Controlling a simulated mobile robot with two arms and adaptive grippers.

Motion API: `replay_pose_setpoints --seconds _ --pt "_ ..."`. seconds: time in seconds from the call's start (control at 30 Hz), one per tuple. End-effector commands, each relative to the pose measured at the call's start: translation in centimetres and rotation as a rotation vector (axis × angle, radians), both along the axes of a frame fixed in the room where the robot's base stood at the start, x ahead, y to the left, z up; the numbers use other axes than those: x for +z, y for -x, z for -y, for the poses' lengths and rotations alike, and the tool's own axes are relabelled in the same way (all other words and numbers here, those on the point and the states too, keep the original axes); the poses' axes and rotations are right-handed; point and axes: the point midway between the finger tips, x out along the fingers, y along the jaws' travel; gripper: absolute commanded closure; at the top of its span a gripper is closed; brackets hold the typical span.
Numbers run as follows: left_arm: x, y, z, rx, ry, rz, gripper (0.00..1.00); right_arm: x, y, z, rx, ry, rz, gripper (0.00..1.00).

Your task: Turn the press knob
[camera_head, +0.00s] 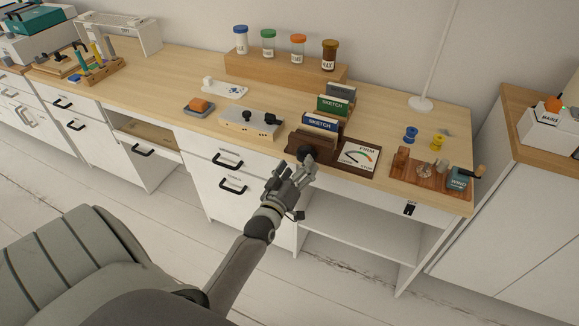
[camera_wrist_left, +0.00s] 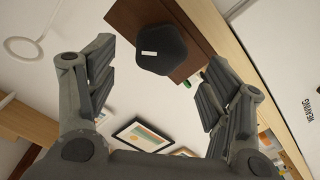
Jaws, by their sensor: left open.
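The press knob (camera_head: 305,152) is dark and rounded, on the front of the dark brown press base (camera_head: 367,169). In the left wrist view the knob (camera_wrist_left: 162,50) has a lobed outline and a small pale mark. My left gripper (camera_head: 300,168) is right in front of the knob in the head view and partly covers it. In the left wrist view the left gripper (camera_wrist_left: 160,66) is open, with the knob in the gap between its fingers and clear space at each side. How deep the knob sits between the fingers is hard to tell. My right gripper is not in view.
Several SKETCH books (camera_head: 320,122) stand behind the knob. A white box with black knobs (camera_head: 252,123) stands to the left. A wooden tray with small tools (camera_head: 430,178) is further right. Jars line a wooden riser behind.

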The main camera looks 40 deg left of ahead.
Motion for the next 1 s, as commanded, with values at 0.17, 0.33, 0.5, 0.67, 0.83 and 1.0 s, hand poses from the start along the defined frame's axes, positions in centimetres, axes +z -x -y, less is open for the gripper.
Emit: replay_pose_setpoints --seconds 0.17,0.33,0.5,0.67,0.83,1.0 --pt "0.0 3.4 0.8 0.001 -0.001 -0.001 0.27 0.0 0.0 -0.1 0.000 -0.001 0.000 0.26" --pt "-0.1 5.3 1.3 -0.001 0.000 -0.001 0.27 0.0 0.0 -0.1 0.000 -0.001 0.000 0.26" --pt "0.0 6.0 1.4 0.000 0.000 0.000 0.27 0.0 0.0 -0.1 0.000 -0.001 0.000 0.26" --pt "0.0 6.0 1.5 0.000 0.000 0.001 0.27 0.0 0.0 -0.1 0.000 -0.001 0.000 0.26" --pt "0.0 6.0 1.5 0.000 0.000 0.001 0.27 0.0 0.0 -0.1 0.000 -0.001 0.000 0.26" --pt "0.0 6.0 1.4 0.000 0.000 0.001 0.27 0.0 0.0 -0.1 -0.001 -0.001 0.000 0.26"
